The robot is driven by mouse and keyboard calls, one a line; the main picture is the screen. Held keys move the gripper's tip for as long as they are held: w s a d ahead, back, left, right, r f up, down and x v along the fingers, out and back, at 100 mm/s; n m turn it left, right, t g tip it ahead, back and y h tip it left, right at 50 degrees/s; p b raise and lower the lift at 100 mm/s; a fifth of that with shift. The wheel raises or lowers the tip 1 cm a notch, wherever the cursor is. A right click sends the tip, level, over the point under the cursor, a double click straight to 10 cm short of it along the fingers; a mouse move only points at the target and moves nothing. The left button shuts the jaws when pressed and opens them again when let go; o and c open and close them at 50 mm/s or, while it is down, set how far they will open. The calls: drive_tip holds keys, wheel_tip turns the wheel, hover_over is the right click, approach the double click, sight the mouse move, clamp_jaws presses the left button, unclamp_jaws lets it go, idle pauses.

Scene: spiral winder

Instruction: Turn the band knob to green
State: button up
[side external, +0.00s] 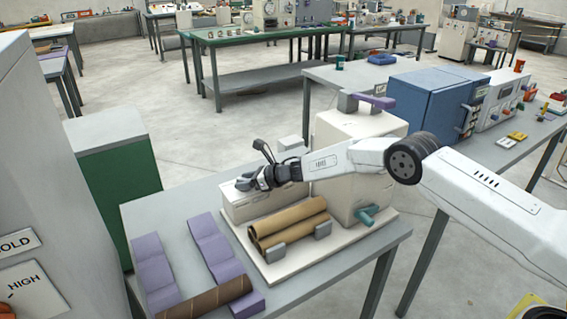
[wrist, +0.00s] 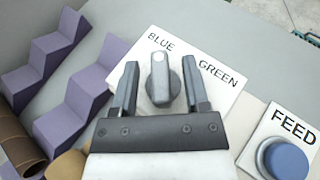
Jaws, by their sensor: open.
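The band knob (wrist: 159,82) is a grey knob on a white plate (wrist: 222,100) lettered BLUE at the upper left and GREEN to the right. Its narrow upper end points up in the wrist view, between the two words, and looks closer to BLUE. My gripper (wrist: 160,66) is open, with one finger on each side of the knob and a visible gap on both sides. In the side external view my gripper (side external: 246,184) is over the top of the low cream box (side external: 240,207); the knob is hidden there.
A blue FEED button (wrist: 286,160) sits to the right of the plate. Purple stepped blocks (side external: 216,246) and cardboard tubes (side external: 288,224) lie near the box. A tall cream housing (side external: 340,150) with a teal handle (side external: 367,215) stands beside it, under my arm.

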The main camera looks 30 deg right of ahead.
clamp_jaws()
drive_tip(key=shift+w+a+r+m+t+h, duration=0.15)
drive_tip(key=shift+m+t+h, duration=0.4)
drive_tip(key=shift+m+h, duration=0.4)
drive_tip(key=shift+s+d+r+m+t+h, duration=0.15)
drive_tip(key=shift+m+t+h, duration=0.4)
drive_tip(key=shift+m+h, duration=0.35)
drive_tip(key=shift+a+m+h, duration=0.1)
drive_tip(key=shift+m+h, duration=0.25)
drive_tip(key=shift+h, duration=0.1)
drive_tip(key=shift+c, duration=0.5)
unclamp_jaws()
drive_tip(key=shift+f, duration=0.1)
drive_tip(key=shift+o, duration=0.5)
drive_tip(key=shift+f, duration=0.1)
